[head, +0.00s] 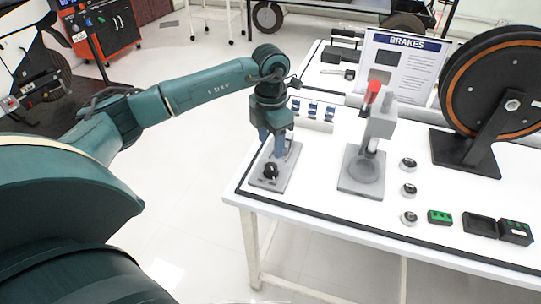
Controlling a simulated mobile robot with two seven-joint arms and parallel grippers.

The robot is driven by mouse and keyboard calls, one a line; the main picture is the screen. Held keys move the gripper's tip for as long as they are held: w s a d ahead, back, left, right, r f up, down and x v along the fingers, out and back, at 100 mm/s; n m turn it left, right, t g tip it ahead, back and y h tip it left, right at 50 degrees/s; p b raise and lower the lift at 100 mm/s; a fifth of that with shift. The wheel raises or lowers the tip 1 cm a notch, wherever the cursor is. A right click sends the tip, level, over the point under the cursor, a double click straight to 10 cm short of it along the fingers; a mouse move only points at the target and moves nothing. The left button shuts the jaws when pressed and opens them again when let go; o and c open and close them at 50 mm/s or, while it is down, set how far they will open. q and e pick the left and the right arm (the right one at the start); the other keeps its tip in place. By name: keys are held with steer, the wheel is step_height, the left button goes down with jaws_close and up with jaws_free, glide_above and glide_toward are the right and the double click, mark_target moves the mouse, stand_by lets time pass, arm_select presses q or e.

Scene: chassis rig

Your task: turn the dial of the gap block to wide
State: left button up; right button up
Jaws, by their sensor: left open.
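The gap block (285,176) is a grey plate near the left end of the white table. A black round dial (270,171) sits on its front part, with small lettering in front of it too small to read. I cannot tell which way the dial points. My left gripper (272,150) points down over the block, behind and above the dial, with its fingers open and empty. It hides the back part of the block. I cannot tell whether a fingertip touches the block. My right gripper is out of view.
A grey press with a red handle (372,92) stands right of the block. Several small round silver pieces (409,190) and green-topped boxes (440,217) lie farther right. A rack with blue pieces (313,112), a BRAKES sign (405,62) and a large wheel (495,85) stand behind.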

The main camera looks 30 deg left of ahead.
arm_select(q)
step_height(320, 180, up, 5)
steer(key=shift+r, duration=0.1)
stand_by(0.7)
